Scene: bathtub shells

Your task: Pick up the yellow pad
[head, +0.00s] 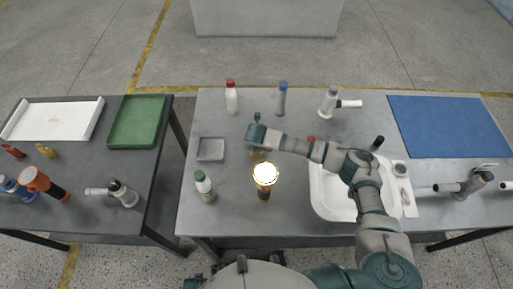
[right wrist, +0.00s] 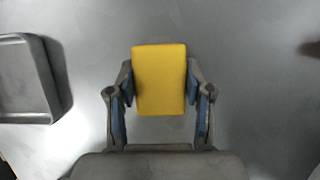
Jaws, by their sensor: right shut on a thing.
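The yellow pad (right wrist: 160,80) is a plain rectangular block between the two fingers of my right gripper (right wrist: 160,95) in the right wrist view. The fingers are shut on its two sides. In the head view my right gripper (head: 258,150) is over the middle table, right of the small grey tray (head: 210,160), and mostly hides the pad. Whether the pad touches the table or hangs just above it, I cannot tell. My left gripper is not in view.
A brightly lit round-topped thing (head: 265,174) stands just in front of the gripper. A green-capped bottle (head: 204,186) is at the front left. A white basin (head: 325,200) lies under my right arm. Red-capped (head: 231,98) and blue-capped (head: 282,99) bottles stand behind.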

